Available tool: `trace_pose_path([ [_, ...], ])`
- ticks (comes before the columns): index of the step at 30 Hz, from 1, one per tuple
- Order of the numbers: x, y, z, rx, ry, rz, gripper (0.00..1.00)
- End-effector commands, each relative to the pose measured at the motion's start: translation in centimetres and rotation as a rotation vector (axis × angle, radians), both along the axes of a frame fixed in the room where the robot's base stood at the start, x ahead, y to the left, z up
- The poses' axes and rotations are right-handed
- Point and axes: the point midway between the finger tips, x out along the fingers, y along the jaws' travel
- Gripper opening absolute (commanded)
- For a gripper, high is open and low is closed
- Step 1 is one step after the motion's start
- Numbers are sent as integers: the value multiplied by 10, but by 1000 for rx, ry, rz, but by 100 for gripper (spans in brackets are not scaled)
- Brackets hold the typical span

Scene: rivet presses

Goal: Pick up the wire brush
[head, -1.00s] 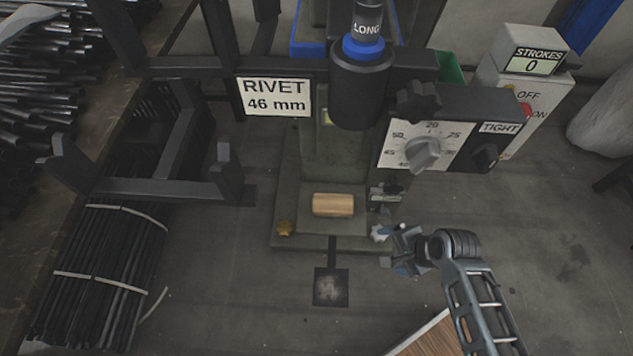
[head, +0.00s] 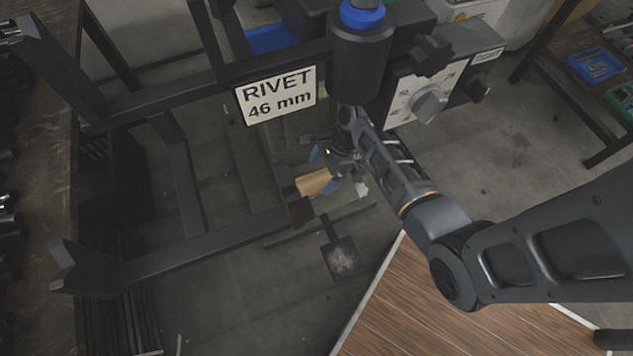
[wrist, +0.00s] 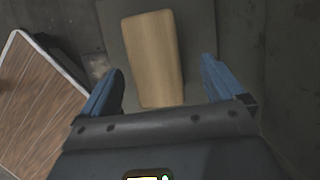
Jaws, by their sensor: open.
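The wire brush (head: 313,182) shows as a plain wooden block with rounded edges; no bristles are visible. It lies on the grey base of the rivet press, partly covered by my gripper in the head view. In the wrist view the wooden block (wrist: 152,50) lies lengthwise ahead, its near end between my blue fingers. My gripper (wrist: 162,80) is open, with a gap on each side of the block. In the head view my gripper (head: 336,166) is over the right part of the block. Whether the fingers reach down beside it, I cannot tell.
The press head (head: 362,55) and dial panel (head: 420,95) stand close above my gripper. A dark metal frame with the RIVET 46 mm sign (head: 277,94) is to the left. A wood-topped surface (head: 440,310) lies below my arm. Open floor shows at the right.

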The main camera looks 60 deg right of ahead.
Motion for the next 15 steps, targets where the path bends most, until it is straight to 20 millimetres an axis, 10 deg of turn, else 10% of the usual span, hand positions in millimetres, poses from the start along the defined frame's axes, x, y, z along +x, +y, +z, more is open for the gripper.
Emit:
trace_pose_path([
  [15,5,18,-38,-1,1,1,96],
])
